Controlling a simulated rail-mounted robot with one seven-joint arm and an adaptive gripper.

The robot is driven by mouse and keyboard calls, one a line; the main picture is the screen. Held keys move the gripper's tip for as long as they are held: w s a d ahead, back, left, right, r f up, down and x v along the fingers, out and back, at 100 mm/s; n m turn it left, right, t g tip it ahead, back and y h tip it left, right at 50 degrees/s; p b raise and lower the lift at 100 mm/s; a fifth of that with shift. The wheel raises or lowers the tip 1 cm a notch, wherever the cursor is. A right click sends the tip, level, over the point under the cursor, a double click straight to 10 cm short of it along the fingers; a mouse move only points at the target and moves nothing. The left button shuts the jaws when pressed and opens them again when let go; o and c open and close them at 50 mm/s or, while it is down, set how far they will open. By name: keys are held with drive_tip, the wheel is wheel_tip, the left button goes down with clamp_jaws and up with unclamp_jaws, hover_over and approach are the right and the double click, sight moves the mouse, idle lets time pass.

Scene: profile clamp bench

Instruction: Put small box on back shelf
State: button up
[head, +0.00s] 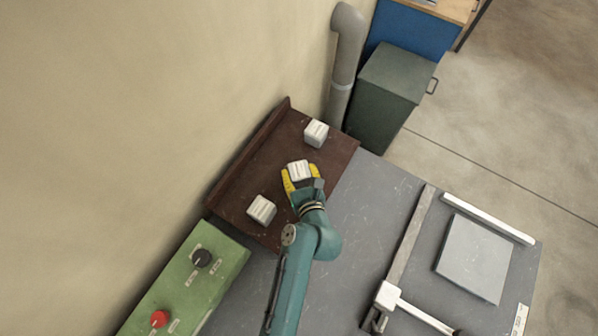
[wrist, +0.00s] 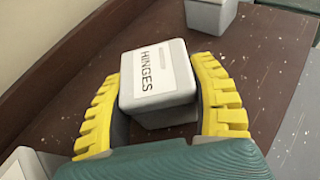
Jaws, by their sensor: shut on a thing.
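My gripper (wrist: 165,92) has its yellow fingers on both sides of a small grey-white box labelled "HINGES" (wrist: 157,80) and is shut on it. In the head view this box (head: 298,169) is over the middle of the brown back shelf (head: 287,135). I cannot tell whether its underside touches the shelf. A second small box (head: 316,133) stands on the shelf farther back, and a third (head: 262,210) stands nearer the front left. Parts of both also show at the edges of the wrist view.
A green control panel (head: 185,285) with a red and a black knob is at the lower left. The grey bench top (head: 365,220) lies right of the shelf, with a clamp (head: 385,297) and a grey plate (head: 474,257). A wall, a pipe (head: 345,60) and a dark green cabinet (head: 385,95) border the shelf.

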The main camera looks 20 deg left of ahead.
drive_tip(key=shift+w+r, duration=0.1)
drive_tip(key=o, duration=1.2)
